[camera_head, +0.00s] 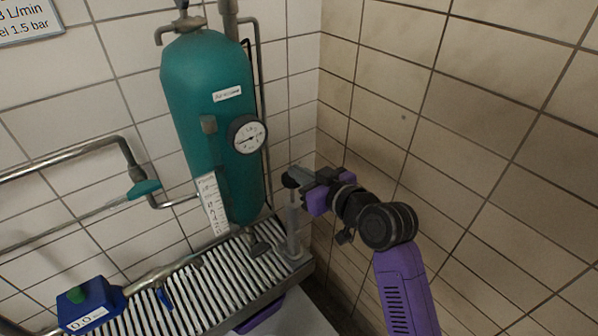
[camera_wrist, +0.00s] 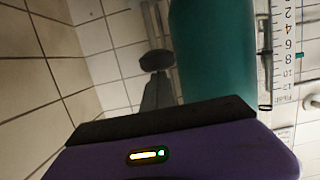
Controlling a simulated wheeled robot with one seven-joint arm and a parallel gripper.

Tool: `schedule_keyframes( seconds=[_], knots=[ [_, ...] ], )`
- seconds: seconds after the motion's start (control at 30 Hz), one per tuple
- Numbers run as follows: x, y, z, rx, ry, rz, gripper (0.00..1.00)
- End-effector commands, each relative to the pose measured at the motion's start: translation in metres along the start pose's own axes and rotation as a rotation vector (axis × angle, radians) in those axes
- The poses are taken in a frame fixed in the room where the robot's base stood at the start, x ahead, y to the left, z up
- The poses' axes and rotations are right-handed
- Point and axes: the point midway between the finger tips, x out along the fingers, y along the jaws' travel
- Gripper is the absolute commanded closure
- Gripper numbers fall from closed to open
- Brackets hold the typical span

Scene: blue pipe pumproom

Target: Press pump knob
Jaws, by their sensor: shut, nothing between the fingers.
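The pump knob (camera_head: 290,181) is a small black round knob on top of a slim grey upright pump cylinder (camera_head: 293,222) at the right end of the slatted bench. In the wrist view the dark knob (camera_wrist: 157,59) sits just beyond the tips of my fingers. My gripper (camera_head: 301,176), purple and dark grey, is shut and empty. Its fingers reach from the right and lie at the knob, partly overlapping it in the head view. In the wrist view the shut fingers (camera_wrist: 157,90) point at the knob; I cannot tell whether they touch it.
A teal tank (camera_head: 210,110) with a round gauge (camera_head: 247,134) stands close left of the pump. A slatted metal bench (camera_head: 190,297) runs below. A blue box (camera_head: 90,303) with a green button is at lower left. A tiled wall (camera_head: 470,130) is close on the right.

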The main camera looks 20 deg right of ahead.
Motion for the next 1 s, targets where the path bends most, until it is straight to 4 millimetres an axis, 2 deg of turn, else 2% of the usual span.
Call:
schedule_keyframes(
  seconds=[0.33, 0.47, 0.73, 1.0],
  knots=[
    [0.001, 0.0, 0.004, 0.0, -0.001, 0.0, 1.0],
    [0.004, 0.0, 0.018, 0.001, -0.001, 0.0, 1.0],
    [0.014, 0.0, 0.057, 0.0, -0.004, -0.001, 1.0],
    [0.015, 0.0, 0.063, 0.001, -0.008, -0.001, 1.0]
  ],
)
